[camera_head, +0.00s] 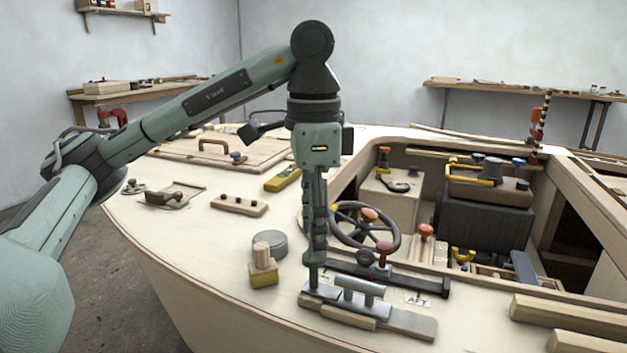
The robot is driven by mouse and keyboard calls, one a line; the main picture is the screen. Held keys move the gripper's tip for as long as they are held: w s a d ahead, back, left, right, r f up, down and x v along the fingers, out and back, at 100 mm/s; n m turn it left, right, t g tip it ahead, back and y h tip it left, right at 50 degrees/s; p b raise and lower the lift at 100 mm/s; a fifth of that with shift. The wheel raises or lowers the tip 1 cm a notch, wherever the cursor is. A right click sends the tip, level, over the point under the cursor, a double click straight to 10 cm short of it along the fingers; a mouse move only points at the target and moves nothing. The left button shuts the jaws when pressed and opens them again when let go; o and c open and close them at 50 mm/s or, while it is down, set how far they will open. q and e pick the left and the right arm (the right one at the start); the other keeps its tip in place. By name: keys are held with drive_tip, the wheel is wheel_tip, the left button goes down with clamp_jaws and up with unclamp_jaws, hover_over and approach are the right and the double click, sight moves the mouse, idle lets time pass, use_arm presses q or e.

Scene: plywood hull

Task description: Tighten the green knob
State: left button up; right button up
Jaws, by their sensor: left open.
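I cannot make out a green knob in this view; my left gripper and arm cover part of the deck. My left gripper (313,282) is open and points straight down, seen nearly edge-on. Its fingertips are at the left end of a metal slide bolt (362,288) on a wooden base, near a label reading AFT (417,300). I cannot tell whether they touch it. My right gripper is not in view.
A red knob (383,249) and a dark steering wheel (340,238) stand just behind the bolt. A grey round tin (270,244) and a yellow-based wooden block (263,270) stand left of my gripper. Wooden planks (570,318) lie at the right.

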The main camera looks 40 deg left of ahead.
use_arm(q)
wheel_tip(320, 180, up, 8)
idle(0.5)
